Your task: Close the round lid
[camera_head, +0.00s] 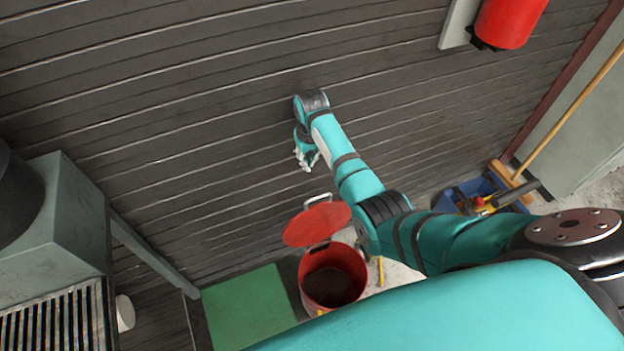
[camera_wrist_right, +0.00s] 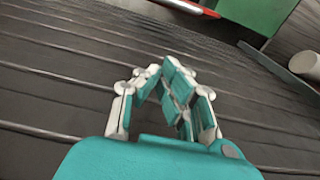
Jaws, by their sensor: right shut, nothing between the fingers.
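The round red lid (camera_head: 317,224) is tilted up at the back of a round red bin (camera_head: 334,262), whose dark inside shows, so the lid stands open. A grey handle loop (camera_head: 318,206) shows at the lid's far side. My right gripper (camera_head: 307,163) is shut and empty, above and behind the lid near the dark slatted wall, apart from the lid. In the right wrist view my gripper fingers (camera_wrist_right: 168,70) come together with nothing between them. A red edge (camera_wrist_right: 190,7) at the top there is probably the lid. My left gripper is not in view.
A green mat (camera_head: 248,308) lies left of the bin. A grey machine (camera_head: 50,225) with a grille stands at the far left. A blue crate (camera_head: 478,192) and a broom (camera_head: 570,110) are at the right. A red cylinder (camera_head: 508,22) hangs on the wall.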

